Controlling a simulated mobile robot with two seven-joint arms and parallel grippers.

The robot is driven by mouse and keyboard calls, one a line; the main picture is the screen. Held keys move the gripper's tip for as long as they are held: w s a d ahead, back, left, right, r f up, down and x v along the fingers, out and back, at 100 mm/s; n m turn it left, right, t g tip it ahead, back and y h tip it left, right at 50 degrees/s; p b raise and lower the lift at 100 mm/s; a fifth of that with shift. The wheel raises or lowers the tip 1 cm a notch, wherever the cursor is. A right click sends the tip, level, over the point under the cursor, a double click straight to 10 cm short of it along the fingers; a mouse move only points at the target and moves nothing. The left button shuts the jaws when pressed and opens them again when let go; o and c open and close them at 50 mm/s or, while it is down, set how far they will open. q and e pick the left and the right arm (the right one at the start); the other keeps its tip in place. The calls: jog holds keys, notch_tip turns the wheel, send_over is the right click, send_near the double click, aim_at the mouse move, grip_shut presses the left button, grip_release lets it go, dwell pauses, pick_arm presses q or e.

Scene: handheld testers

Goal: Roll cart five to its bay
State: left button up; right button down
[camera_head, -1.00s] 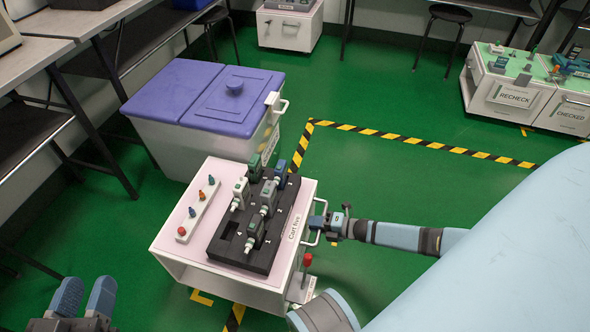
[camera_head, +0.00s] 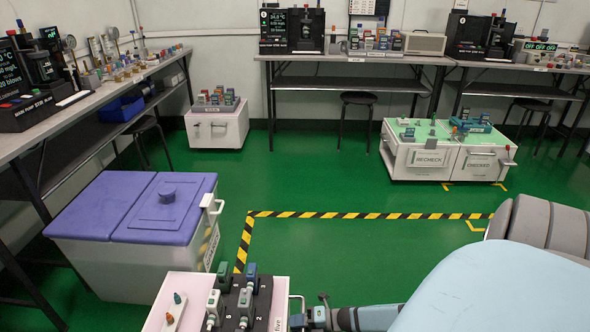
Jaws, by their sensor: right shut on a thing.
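Cart five (camera_head: 283,302) is a white cart at the bottom edge, cut off by the frame. Its top carries a black numbered rack (camera_head: 262,305) with several handheld testers (camera_head: 214,308), and a white strip with small coloured knobs (camera_head: 174,312). Part of the label "five" shows on its right edge. My right gripper (camera_head: 304,318) is shut on the cart's side handle (camera_head: 297,301), at the cart's right. Which bay belongs to cart five is not readable. My left gripper is out of view.
A lidded purple-and-white bin (camera_head: 140,215) stands close at the cart's left. A white cart (camera_head: 218,128) stands farther back. Carts marked RECHECK (camera_head: 428,159) and CHECKED (camera_head: 481,164) stand back right, near yellow corner marks. Green floor (camera_head: 320,180) between is clear.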

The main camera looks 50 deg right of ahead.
jog(key=shift+s+d+f, duration=0.1)
jog(key=shift+s+d, duration=0.1)
jog(key=shift+s, duration=0.05)
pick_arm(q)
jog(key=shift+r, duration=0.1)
pick_arm(e)
jog(key=c, duration=1.4)
grip_release()
jog(key=shift+s+d+r, duration=0.15)
jog(key=shift+s+r, duration=0.05)
jog(key=shift+s, duration=0.05)
pick_arm(q)
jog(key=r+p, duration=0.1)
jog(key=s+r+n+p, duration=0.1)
jog(key=p, duration=0.1)
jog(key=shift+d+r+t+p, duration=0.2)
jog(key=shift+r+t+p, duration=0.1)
pick_arm(e)
jog(key=v, duration=1.3)
jog(key=shift+s+d+f, duration=0.1)
jog(key=shift+s, duration=0.05)
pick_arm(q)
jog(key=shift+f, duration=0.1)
